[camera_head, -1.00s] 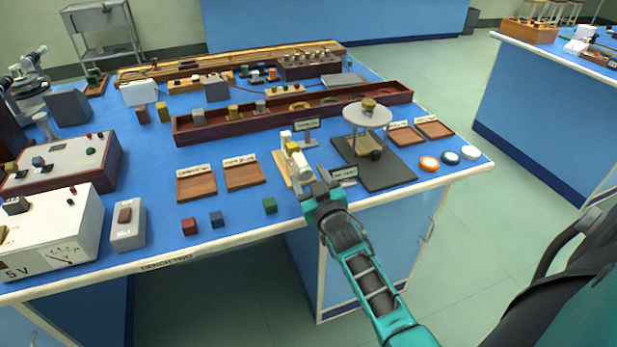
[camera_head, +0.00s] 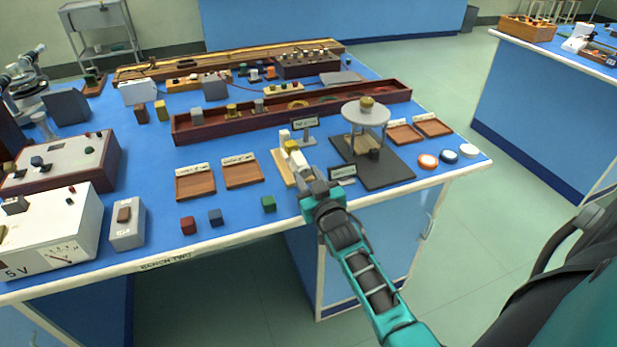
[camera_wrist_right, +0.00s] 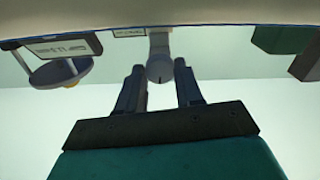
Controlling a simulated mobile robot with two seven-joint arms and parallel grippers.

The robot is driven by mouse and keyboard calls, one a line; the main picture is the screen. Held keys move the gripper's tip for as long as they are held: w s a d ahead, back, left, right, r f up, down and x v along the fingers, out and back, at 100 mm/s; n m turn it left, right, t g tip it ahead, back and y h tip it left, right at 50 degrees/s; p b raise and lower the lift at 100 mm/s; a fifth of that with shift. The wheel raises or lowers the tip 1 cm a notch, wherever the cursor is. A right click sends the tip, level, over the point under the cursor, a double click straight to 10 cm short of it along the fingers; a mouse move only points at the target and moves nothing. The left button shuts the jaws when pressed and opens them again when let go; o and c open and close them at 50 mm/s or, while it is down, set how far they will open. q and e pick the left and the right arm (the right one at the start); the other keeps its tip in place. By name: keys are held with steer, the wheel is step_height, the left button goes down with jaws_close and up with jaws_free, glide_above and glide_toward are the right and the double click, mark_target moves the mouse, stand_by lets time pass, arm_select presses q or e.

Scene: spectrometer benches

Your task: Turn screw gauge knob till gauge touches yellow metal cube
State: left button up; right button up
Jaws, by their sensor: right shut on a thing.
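The screw gauge (camera_head: 299,164) is a pale instrument on a light wooden base near the bench's front edge in the head view. A small yellow block (camera_head: 290,146) shows at its far part; whether the gauge touches it is too small to tell. My right gripper (camera_head: 313,187) reaches the gauge's near end from the front. In the right wrist view, its two fingers stand either side of the round grey knob (camera_wrist_right: 159,70), shut on it. My left gripper is in neither view.
A dark mat with a round-topped stand (camera_head: 367,113) is right of the gauge, with a small label (camera_head: 342,172) close by the gripper. Red, blue and green cubes (camera_head: 268,203) lie left along the front edge. Wooden trays (camera_head: 243,173) lie behind them.

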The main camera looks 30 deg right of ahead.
steer(key=m+p, duration=0.1)
steer(key=m, duration=0.2)
steer(key=shift+r, duration=0.15)
steer(key=m+p, duration=0.1)
steer(key=m, duration=0.3)
steer(key=shift+m, duration=0.3)
steer(key=m, duration=0.9)
steer(key=shift+d+b, duration=0.1)
steer(key=shift+b, duration=0.2)
steer(key=m+b, duration=0.1)
steer(key=m, duration=0.4)
steer(key=shift+b, duration=0.3)
steer(key=m+b, duration=0.1)
steer(key=m, duration=0.4)
steer(key=m+b, duration=0.1)
steer(key=m, duration=0.3)
steer(key=shift+m+b, duration=0.3)
steer(key=shift+b, duration=0.05)
steer(key=shift+m, duration=2.2)
